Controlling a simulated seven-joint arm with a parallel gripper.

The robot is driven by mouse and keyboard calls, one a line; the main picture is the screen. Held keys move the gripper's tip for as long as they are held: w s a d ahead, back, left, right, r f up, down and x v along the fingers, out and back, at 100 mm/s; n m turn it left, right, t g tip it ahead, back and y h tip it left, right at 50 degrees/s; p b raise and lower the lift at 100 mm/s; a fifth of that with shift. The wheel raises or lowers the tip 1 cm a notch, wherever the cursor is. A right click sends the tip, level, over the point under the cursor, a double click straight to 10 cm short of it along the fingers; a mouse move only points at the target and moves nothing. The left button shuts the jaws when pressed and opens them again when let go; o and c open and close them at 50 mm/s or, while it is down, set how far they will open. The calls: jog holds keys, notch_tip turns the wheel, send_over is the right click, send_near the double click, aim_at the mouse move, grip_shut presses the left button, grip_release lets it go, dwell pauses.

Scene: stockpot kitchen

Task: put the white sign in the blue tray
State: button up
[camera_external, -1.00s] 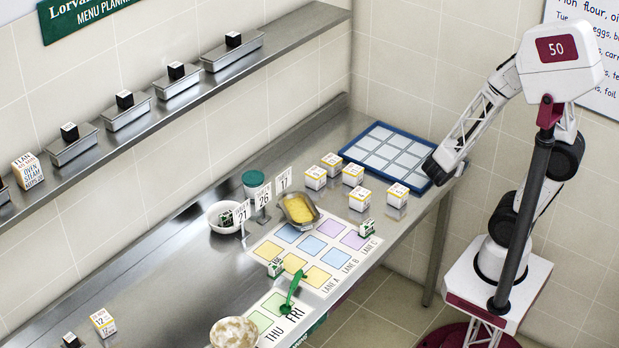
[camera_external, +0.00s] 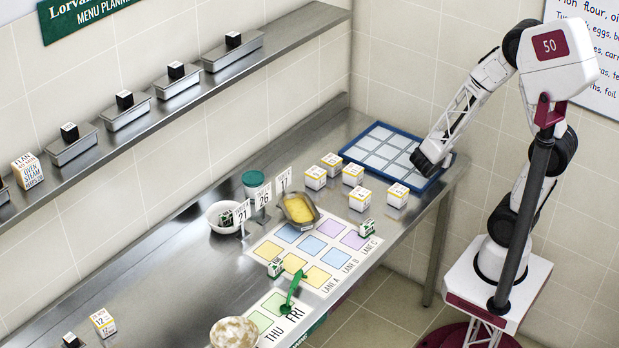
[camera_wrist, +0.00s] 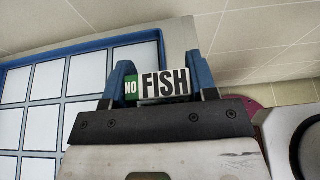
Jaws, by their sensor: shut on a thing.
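The blue tray (camera_external: 352,157) lies flat at the far right end of the steel counter. It is a blue frame with a grid of pale compartments, and no sign shows in the cells I can see. My gripper (camera_external: 423,162) is over its right part, hiding some cells; its height above them is unclear. In the wrist view, a small white sign (camera_wrist: 165,86) reading NO FISH, with a green patch at its left, sits between my two blue fingers, which are shut on it. The tray (camera_wrist: 80,48) fills the left of that view. The sign is hidden in the external view.
Several white and yellow cubes (camera_external: 353,174) stand just left of the tray. Beyond them are a pan with yellow contents (camera_external: 299,209), standing number signs (camera_external: 264,196), a bowl (camera_external: 222,217) and a coloured lane mat (camera_external: 268,250). A wall backs the counter.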

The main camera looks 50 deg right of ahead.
jog(key=w+d, duration=0.1)
jog(key=w, duration=0.2)
jog(key=w+d, duration=0.1)
jog(key=w, duration=0.1)
jog(key=w+d+f, duration=0.1)
jog(key=w, duration=0.2)
jog(key=shift+w+d, duration=0.25)
jog(key=shift+w, duration=0.05)
jog(key=shift+f, duration=1.7)
jog(key=shift+f, duration=0.15)
jog(key=o, duration=0.9)
jog(key=shift+r, duration=0.2)
jog(key=shift+v, duration=6)
jog(key=shift+f, duration=0.1)
